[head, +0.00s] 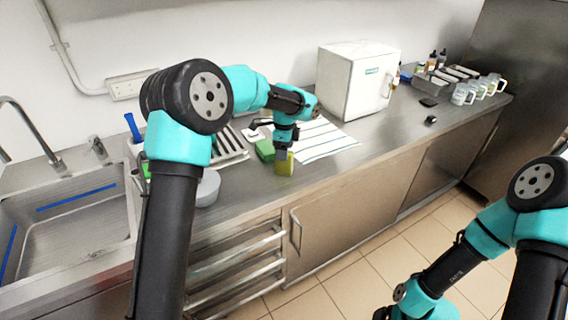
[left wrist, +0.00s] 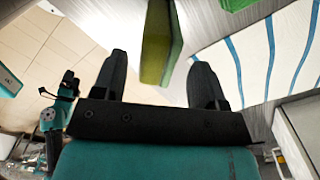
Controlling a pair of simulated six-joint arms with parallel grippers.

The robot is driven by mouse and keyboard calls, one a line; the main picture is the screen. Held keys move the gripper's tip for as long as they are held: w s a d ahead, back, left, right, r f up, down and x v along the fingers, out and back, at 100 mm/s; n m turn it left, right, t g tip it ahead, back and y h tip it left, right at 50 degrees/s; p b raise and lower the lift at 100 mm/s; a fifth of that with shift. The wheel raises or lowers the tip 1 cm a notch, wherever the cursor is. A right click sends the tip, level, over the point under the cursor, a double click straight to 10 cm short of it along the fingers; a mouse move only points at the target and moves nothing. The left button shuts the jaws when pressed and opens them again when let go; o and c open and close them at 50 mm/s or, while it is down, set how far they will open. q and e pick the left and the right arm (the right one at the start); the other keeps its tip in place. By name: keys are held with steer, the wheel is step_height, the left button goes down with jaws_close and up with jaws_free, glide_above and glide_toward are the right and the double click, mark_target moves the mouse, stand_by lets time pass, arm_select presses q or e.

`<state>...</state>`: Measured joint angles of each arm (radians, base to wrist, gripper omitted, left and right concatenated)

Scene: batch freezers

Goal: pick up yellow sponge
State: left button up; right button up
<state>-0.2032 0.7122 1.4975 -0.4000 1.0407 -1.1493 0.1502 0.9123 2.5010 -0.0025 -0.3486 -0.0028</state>
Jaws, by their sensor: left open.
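The yellow sponge (head: 285,166) stands on the steel counter near its front edge. In the left wrist view the yellow sponge (left wrist: 155,45) shows a green layer on its right side. My left gripper (head: 283,153) is right at the sponge, pointing down from above. In the left wrist view my left gripper (left wrist: 160,60) is open, with the sponge in line with the gap between its fingers and clear space on both sides. My right arm (head: 425,295) hangs low at the bottom right, over the floor; its jaws are not clear.
A green sponge (head: 265,150) lies just left of the yellow one. A striped cloth (head: 325,142) lies behind to the right. A grey round container (head: 208,188) and the sink (head: 75,225) are to the left. A white box (head: 350,85) stands farther right.

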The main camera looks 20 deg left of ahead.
arm_select(q)
step_height(320, 180, down, 5)
steer(key=shift+s+a+f, duration=0.1)
steer(key=shift+s, duration=0.05)
stand_by(0.5)
steer(key=c, duration=1)
steer(key=shift+r, duration=1.7)
steer(key=shift+s+r, duration=0.25)
steer(key=s+d, duration=0.2)
steer(key=s, duration=0.5)
steer(key=s+d+r, duration=0.1)
steer(key=s+d, duration=0.1)
steer(key=s, duration=0.6)
steer(key=shift+d+r, duration=0.15)
steer(key=shift+d, duration=0.1)
